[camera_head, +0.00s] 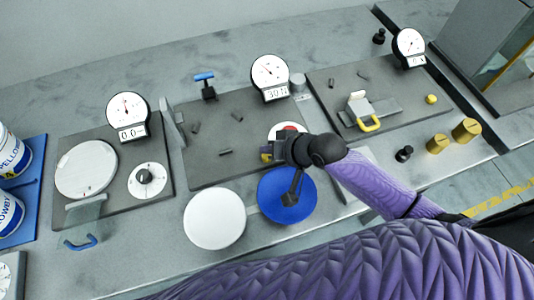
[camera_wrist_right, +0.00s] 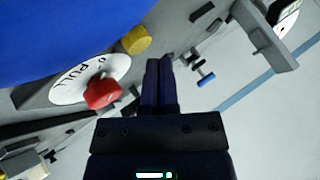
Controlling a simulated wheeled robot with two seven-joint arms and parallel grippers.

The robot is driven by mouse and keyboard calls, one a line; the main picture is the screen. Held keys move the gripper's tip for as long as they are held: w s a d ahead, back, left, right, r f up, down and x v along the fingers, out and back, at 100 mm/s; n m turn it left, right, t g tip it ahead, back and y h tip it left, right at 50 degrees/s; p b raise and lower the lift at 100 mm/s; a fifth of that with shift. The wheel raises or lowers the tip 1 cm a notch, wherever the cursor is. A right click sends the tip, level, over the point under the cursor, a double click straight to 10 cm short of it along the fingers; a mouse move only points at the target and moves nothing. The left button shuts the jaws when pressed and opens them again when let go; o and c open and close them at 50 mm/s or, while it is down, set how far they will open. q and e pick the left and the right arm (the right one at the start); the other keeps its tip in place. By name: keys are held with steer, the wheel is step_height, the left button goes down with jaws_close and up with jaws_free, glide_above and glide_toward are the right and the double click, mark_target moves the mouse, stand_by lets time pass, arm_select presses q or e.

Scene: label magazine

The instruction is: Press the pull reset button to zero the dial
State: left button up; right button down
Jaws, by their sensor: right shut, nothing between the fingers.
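The red pull reset button (camera_head: 290,128) sits on a white disc on the middle station. In the right wrist view the button (camera_wrist_right: 103,94) stands left of the fingers, with "0 PULL" lettering on its white disc (camera_wrist_right: 70,84). My right gripper (camera_head: 270,153) is shut and empty, close to the button on its near-left side. In the right wrist view its fingers (camera_wrist_right: 160,70) are together and a gap shows between them and the button. The middle dial (camera_head: 270,72) has a readout that looks like 30-something. My left gripper is not in view.
A blue disc (camera_head: 287,196) and a white disc (camera_head: 215,219) lie in front of the station. A brass-yellow knob (camera_wrist_right: 136,40) is beside the fingers. Other stations carry a left dial (camera_head: 126,110) and a right dial (camera_head: 408,43). A blue-handled valve (camera_head: 205,82) stands behind.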

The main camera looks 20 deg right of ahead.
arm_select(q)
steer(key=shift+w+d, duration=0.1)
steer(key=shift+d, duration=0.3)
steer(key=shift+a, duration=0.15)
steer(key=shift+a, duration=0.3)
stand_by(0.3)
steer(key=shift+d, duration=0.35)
arm_select(e)
steer(key=shift+f, duration=0.45)
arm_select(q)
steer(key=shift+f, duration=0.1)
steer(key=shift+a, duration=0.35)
arm_select(e)
steer(key=shift+f, duration=0.1)
